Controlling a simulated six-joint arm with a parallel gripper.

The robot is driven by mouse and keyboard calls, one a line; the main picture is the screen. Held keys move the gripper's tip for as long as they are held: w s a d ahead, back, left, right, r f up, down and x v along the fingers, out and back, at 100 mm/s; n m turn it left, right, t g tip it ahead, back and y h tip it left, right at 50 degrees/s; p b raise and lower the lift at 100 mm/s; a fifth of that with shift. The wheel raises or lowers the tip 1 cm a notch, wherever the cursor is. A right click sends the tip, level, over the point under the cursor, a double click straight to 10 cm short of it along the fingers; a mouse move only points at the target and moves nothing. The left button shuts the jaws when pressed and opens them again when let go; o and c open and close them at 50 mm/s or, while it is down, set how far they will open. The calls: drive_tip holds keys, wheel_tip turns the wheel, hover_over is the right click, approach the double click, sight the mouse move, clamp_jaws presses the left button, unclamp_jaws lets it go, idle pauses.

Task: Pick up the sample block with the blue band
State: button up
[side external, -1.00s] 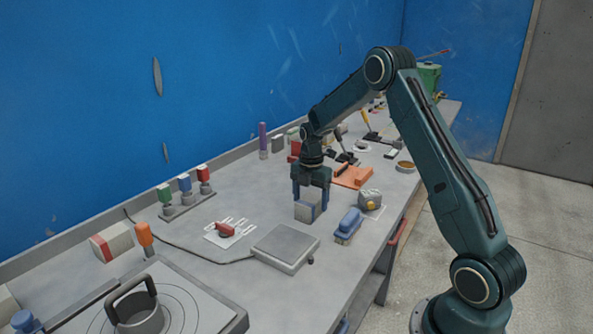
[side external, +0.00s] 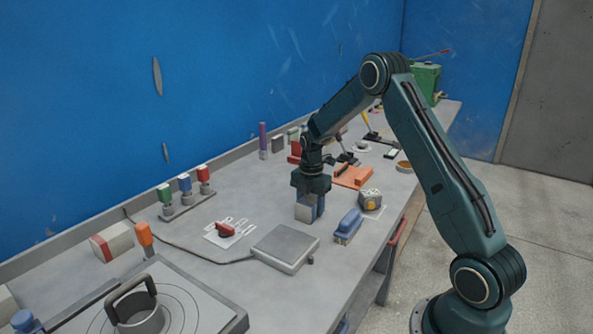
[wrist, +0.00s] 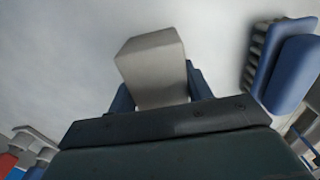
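The sample block (side external: 303,212) is a pale grey block standing on the bench, with blue showing on its right side in the side view. My gripper (side external: 311,202) is down over it, pointing straight down, with its fingers on either side. In the wrist view the block (wrist: 153,68) sits between the two blue fingers of my gripper (wrist: 160,92). The fingers lie close along its sides. I cannot tell whether they press on it. The band is not clear in the wrist view.
A blue brush (side external: 348,226) lies close to the right of the block, and also shows in the wrist view (wrist: 288,68). A yellow-marked grey item (side external: 371,199) and an orange piece (side external: 353,177) are nearby. A flat grey scale (side external: 285,247) stands in front.

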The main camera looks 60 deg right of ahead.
sight(310, 198)
drive_tip(key=shift+c, duration=1.4)
drive_tip(key=shift+r, duration=0.2)
wheel_tip(310, 198, up, 20)
drive_tip(key=shift+f, duration=0.15)
